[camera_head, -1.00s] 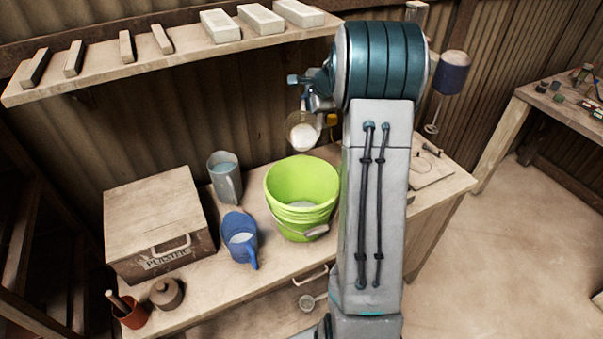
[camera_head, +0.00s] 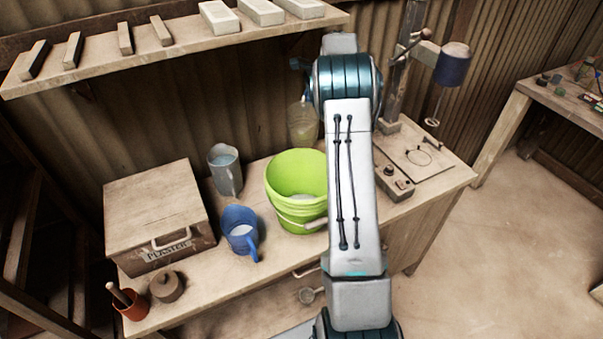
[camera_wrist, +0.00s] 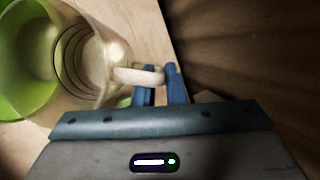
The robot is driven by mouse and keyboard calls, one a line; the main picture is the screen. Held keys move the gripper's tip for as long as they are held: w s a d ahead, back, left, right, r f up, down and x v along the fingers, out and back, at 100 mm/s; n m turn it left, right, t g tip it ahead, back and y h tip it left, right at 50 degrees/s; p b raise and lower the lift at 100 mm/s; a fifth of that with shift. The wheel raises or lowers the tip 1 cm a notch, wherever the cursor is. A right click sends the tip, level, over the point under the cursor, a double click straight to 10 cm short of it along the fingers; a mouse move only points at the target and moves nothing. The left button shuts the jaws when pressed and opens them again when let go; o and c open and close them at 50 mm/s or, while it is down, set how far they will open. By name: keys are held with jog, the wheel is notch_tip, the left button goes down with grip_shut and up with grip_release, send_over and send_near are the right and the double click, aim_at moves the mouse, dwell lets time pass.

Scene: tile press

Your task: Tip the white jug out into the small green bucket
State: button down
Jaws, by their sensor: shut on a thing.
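The white jug (camera_head: 303,124) looks pale and see-through. It is up in the air behind the green bucket in the head view, partly hidden by my arm. In the wrist view, the jug (camera_wrist: 85,62) hangs by its handle between the blue fingers of my gripper (camera_wrist: 161,82), which is shut on that handle. My gripper is hidden behind my arm in the head view. The small green bucket (camera_head: 281,204) stands upright on the bench; its right side is covered by my arm. The bucket (camera_wrist: 18,75) also shows beside and behind the jug in the wrist view.
A grey jug (camera_head: 225,172) and a blue jug (camera_head: 240,231) stand left of the bucket. A plaster box (camera_head: 158,212), a lidded pot (camera_head: 166,287) and a red-brown cup (camera_head: 130,305) are further left. A shelf (camera_head: 165,62) runs above. A stand (camera_head: 394,100) rises at the right.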

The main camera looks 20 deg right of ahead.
aim_at(305, 112)
jog(key=shift+w+d+f+g, duration=0.25)
jog(key=shift+w+f+g, duration=0.25)
jog(key=shift+f, duration=0.35)
jog(key=shift+m+g+y, duration=0.4)
jog(key=shift+g+y, duration=0.3)
jog(key=shift+g, duration=0.1)
jog(key=shift+w+d+f, duration=0.1)
jog(key=shift+w+f, duration=0.1)
jog(key=shift+f, duration=0.45)
jog(key=shift+w+d+f, duration=0.1)
jog(key=shift+w+f, duration=0.15)
jog(key=shift+f, duration=0.4)
jog(key=shift+w+d+f, duration=0.1)
jog(key=shift+w+f, duration=0.1)
jog(key=shift+f, duration=0.45)
jog(key=shift+a, duration=0.1)
